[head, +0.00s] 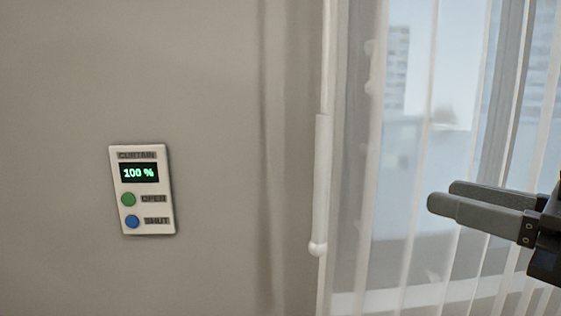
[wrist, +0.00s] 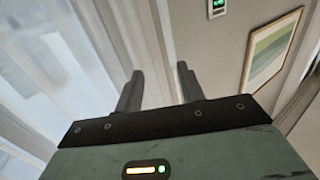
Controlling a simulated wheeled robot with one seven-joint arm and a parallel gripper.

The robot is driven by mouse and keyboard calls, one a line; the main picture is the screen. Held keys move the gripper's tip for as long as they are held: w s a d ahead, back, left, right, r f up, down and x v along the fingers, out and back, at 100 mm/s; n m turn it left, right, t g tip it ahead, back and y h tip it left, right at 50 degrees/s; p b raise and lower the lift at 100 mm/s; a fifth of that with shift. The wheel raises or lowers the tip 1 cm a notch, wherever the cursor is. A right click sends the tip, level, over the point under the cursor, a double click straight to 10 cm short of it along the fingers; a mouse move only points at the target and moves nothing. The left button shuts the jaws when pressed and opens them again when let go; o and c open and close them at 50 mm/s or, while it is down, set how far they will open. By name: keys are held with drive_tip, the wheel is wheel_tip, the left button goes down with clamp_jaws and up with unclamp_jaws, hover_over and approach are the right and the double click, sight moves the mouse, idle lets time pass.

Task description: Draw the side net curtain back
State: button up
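A sheer white net curtain (head: 410,180) hangs in folds across the window in the head view; it also shows on the left of the wrist view (wrist: 88,35). A white wand (head: 321,185) with a round end hangs at its left edge. A white wall panel (head: 143,190) labelled CURTAIN reads 100 %. It has a green OPEN button (head: 128,199) and a blue SHUT button (head: 132,221). My gripper (head: 441,195) is at the right, pointing left, in front of the curtain and apart from wand and panel. Its fingers (wrist: 160,68) are parted and empty.
A framed green picture (wrist: 272,47) hangs on the wall at the right of the wrist view. The grey wall (head: 60,100) around the panel is bare. Buildings show through the window. No obstacle shows between my gripper and the wand in the head view.

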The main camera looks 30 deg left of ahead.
drive_tip(key=a, duration=0.2)
drive_tip(key=p, duration=0.7)
approach(328, 160)
drive_tip(key=shift+y, duration=0.4)
drive_tip(key=x, duration=0.3)
drive_tip(key=p+x, duration=0.1)
drive_tip(key=x, duration=0.3)
drive_tip(key=p+x, duration=0.1)
drive_tip(key=x, duration=0.3)
drive_tip(key=shift+f, duration=0.3)
clamp_jaws()
